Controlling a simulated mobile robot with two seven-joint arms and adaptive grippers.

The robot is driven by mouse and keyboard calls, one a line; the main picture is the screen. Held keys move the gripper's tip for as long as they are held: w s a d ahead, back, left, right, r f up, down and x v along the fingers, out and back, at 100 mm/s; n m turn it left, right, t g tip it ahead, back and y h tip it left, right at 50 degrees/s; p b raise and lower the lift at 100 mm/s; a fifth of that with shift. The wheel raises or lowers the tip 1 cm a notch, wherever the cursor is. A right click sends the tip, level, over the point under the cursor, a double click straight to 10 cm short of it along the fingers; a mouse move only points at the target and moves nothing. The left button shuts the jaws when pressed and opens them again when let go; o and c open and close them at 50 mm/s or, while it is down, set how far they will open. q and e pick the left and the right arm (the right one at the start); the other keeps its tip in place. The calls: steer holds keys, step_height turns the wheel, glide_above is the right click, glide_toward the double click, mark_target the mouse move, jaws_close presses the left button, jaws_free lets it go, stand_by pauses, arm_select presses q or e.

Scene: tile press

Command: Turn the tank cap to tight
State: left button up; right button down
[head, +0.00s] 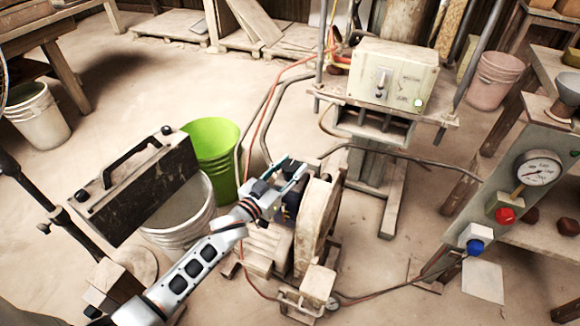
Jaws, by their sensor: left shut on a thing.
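My left gripper (294,182) reaches in from the left to the top of the dusty pump unit (318,215), at its left side. Its fingers are shut on a small part there, which I take to be the tank cap. The cap is mostly hidden by the fingers, so its marks and how far it is turned cannot be made out. The tank below is partly covered by my left arm. My right gripper is not in view.
A green bucket (212,150) and a white bucket (180,222) stand left of the pump. A dark box with a handle (140,185) is nearer. A control panel (505,210) with a gauge stands right. Hoses (400,157) cross near the pump. A press (390,75) is behind.

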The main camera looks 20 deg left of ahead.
arm_select(q)
steer(key=o, duration=1.1)
steer(key=shift+s, duration=0.1)
steer(key=v, duration=1.2)
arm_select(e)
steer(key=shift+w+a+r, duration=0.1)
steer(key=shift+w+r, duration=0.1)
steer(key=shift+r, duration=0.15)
